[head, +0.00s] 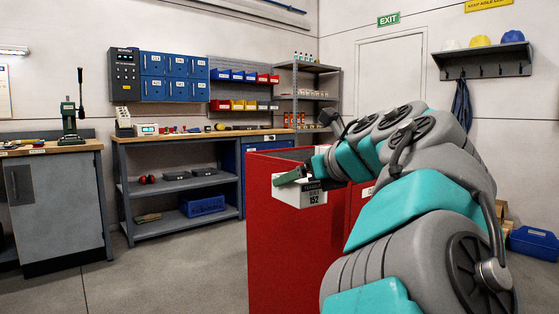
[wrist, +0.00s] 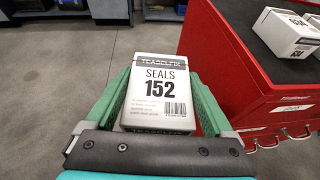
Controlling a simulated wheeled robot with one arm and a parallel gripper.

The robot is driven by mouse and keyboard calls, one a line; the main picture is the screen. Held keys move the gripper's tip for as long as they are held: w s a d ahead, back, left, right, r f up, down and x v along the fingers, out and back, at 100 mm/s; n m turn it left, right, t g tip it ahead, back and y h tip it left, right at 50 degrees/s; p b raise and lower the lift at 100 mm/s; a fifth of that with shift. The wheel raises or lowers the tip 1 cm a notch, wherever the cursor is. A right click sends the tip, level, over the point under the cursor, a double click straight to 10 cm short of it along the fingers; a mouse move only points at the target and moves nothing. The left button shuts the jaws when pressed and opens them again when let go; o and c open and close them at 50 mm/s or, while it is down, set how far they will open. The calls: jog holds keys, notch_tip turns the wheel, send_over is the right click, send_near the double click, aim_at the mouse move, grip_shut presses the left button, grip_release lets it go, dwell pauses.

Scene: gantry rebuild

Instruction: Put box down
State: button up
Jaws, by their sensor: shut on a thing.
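A white box (wrist: 160,90) with a dark band, marked "SEALS 152", sits between the green fingers of my gripper (wrist: 158,104) in the wrist view. The fingers are shut on its two sides. In the head view the same box (head: 313,196) hangs in my gripper (head: 304,181) in front of the red cabinet (head: 280,238). In the wrist view the box is over the floor, left of the cabinet's edge, apart from its top. The box's underside is hidden.
Another white box (wrist: 286,33) stands on the dark top of the red cabinet (wrist: 253,88) at right in the wrist view. Hooks line the cabinet's side. A grey workbench (head: 180,182) stands behind at left. Open floor (head: 175,275) lies left of the cabinet.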

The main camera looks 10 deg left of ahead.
jog(key=w+d+f+m+t+h, duration=0.1)
jog(key=w+d+f, duration=0.3)
jog(key=d+f, duration=1.2)
jog(key=w+d+f+m+t+h, duration=0.2)
jog(key=w+d+f+m+h, duration=0.1)
jog(key=d+f, duration=1.3)
jog(key=shift+w+f+m+h, duration=0.25)
jog(key=shift+w+m+h, duration=0.15)
jog(key=shift+m+h, duration=0.4)
jog(key=shift+d, duration=0.1)
